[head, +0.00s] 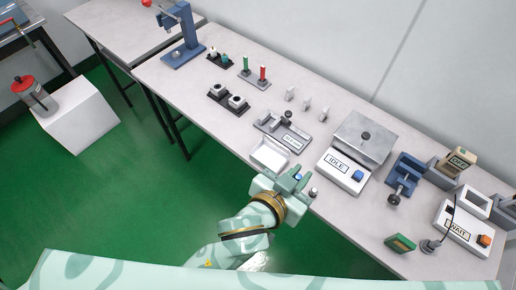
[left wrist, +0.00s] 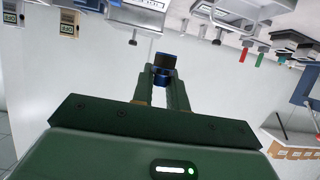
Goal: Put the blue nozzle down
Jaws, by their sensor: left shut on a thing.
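My left gripper (head: 296,178) is over the front edge of the long table in the head view, just in front of the white tray. It is shut on the blue nozzle, which shows in the left wrist view (left wrist: 163,62) as a short blue piece with a dark end between the fingertips. In the head view only a small blue bit of the nozzle (head: 298,176) shows, as the fingers hide the rest. I cannot tell how high it is above the table. My right gripper is not in view.
The white tray (head: 258,156) and a grey labelled fixture (head: 271,125) stand behind the gripper. A device reading IDLE (head: 378,143) is to the right, then a blue vise (head: 404,176). A small metal knob (head: 313,192) is close beside the gripper.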

